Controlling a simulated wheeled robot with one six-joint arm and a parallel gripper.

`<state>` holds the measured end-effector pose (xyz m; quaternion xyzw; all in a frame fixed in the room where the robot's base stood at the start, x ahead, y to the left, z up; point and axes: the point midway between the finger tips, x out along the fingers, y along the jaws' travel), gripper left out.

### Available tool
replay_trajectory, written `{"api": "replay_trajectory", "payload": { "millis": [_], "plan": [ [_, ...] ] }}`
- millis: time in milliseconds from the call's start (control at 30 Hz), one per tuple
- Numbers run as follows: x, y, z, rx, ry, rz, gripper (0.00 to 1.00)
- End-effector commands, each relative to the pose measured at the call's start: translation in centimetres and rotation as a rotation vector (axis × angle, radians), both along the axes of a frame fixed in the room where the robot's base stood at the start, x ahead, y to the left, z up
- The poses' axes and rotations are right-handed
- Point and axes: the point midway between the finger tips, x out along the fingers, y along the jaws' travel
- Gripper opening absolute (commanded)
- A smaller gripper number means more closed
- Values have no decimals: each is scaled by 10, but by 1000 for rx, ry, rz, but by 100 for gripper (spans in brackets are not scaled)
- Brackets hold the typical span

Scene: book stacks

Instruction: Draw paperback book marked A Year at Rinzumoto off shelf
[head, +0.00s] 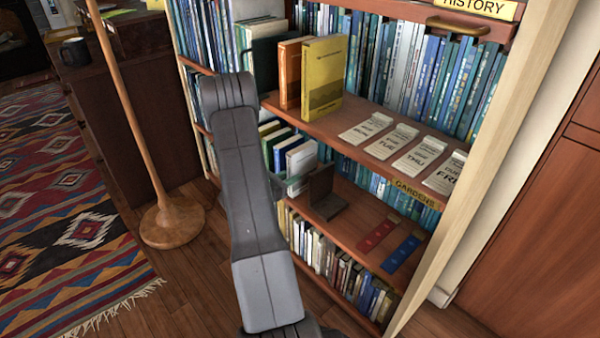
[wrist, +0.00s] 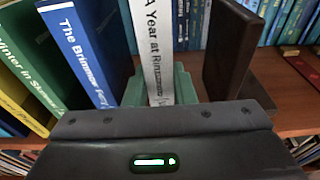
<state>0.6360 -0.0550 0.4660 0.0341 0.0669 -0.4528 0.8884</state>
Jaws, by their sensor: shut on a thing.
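The white paperback marked A Year at Rinzumoto (wrist: 156,45) stands nearly upright, spine toward me, in the wrist view. My gripper (wrist: 160,90) has its green fingertips on both sides of the lower spine and is shut on it. The book's lower end is hidden behind my gripper body. In the head view my arm covers most of the gripper, and a white book (head: 301,158) shows at the middle shelf beside a green fingertip.
Left of it lean a blue book, The Brimmer Fell (wrist: 82,50), and a green book (wrist: 38,60). A dark bookend (wrist: 230,50) stands close on the right. Day cards (head: 402,142) lie on the shelf above. A lamp pole (head: 125,110) stands left of my arm.

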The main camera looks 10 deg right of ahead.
Motion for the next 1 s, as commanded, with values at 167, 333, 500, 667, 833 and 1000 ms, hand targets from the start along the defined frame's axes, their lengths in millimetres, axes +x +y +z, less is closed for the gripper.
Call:
{"api": "replay_trajectory", "payload": {
  "millis": [167,333,500,667,833,1000],
  "plan": [
    [-2,4,3,0,-2,1,0],
    [-13,20,3,-1,0,3,0],
    [-25,36,3,0,-1,4,0],
    [-36,51,3,-2,-1,3,0],
    [-48,68,3,-1,0,3,0],
    [-60,85,3,0,-1,4,0]
  ]
}}
